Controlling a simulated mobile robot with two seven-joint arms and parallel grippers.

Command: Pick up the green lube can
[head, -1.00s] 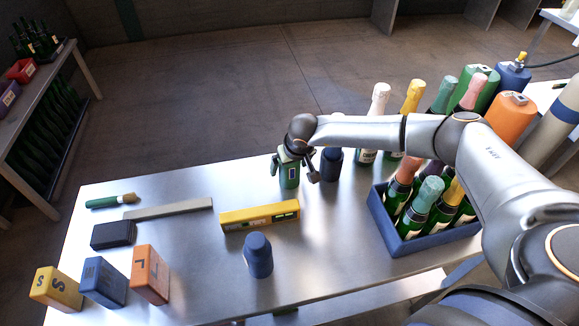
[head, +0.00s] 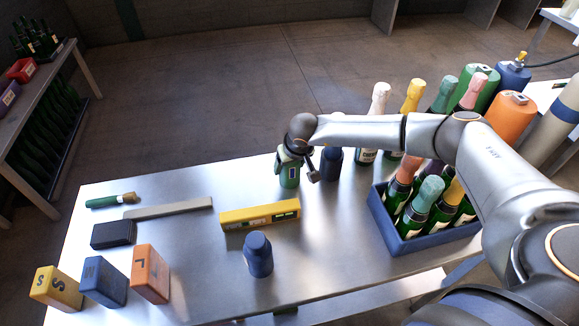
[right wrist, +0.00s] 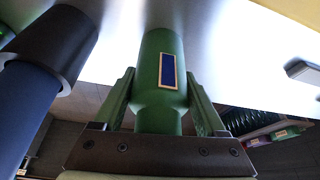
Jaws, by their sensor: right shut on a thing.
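The green lube can (head: 289,177) stands upright near the far edge of the metal table, with a small dark blue label. My right gripper (head: 290,156) is over its upper part, shut on it. In the right wrist view the green can (right wrist: 158,72) sits between the two green fingers of the gripper (right wrist: 160,100). The can's base looks level with the table; I cannot tell whether it is touching. My left gripper is out of view.
A dark blue can (head: 331,165) stands close to the right of the gripper. A yellow level (head: 260,214) and another blue can (head: 257,256) are nearer. A blue crate (head: 407,240) of bottles is at right.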

